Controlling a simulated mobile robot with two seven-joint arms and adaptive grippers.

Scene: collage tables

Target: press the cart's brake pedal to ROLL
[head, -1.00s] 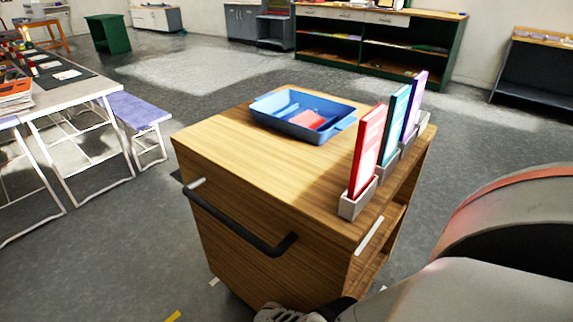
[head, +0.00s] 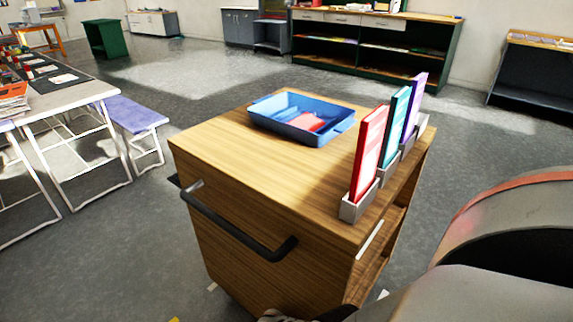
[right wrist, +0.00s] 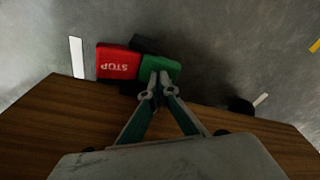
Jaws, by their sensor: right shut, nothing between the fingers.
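The wooden cart (head: 235,255) stands in front of me with a dark push handle (head: 238,233) on its near side. In the right wrist view the brake pedal shows a red half marked STOP (right wrist: 118,64) and a green half (right wrist: 158,67) beside it. My right gripper (right wrist: 154,82) is shut and empty, its fingertips over the green half and seeming to touch it. Any lettering on the green half cannot be read. In the head view the pedal is hidden, and my right arm comes in at the lower right. My left gripper is out of view.
On the cart top are a blue tray (head: 262,117) with a red item in it and upright red, teal and purple books (head: 368,152) in grey holders. A table (head: 70,95) and a purple-topped bench (head: 132,113) stand at left. Floor around the cart is open.

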